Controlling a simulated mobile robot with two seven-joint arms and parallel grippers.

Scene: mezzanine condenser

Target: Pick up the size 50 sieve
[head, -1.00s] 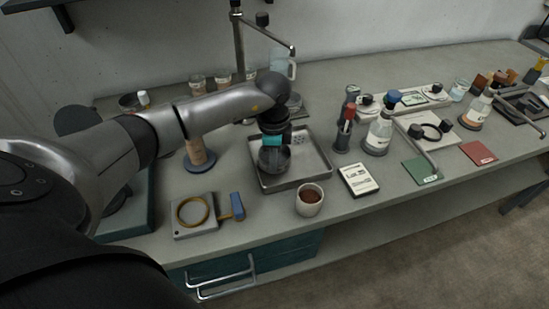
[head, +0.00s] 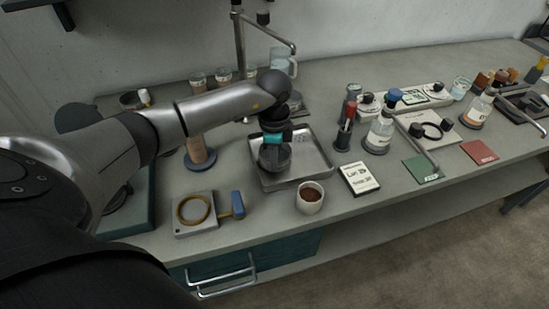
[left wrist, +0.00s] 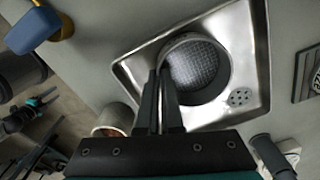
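A round, dark metal sieve (head: 275,159) is over the steel tray (head: 318,160); its mesh floor shows in the left wrist view (left wrist: 195,65). No size mark on it is legible. My left gripper (head: 274,139) is above it, pointing down. In the left wrist view its two fingers (left wrist: 163,88) are close together at the sieve's near-left rim, with the wall between them. I cannot tell whether the sieve touches the tray. A dark, teal-banded part at the left of the wrist view looks like my right gripper (left wrist: 32,112), small and unclear.
A cup of brown grains (head: 310,198) stands in front of the tray. A plate with a brass ring (head: 193,210) and a blue-handled brush (head: 237,205) lie front left. A label card (head: 359,178), dark holder (head: 344,138) and bottle (head: 379,134) stand right.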

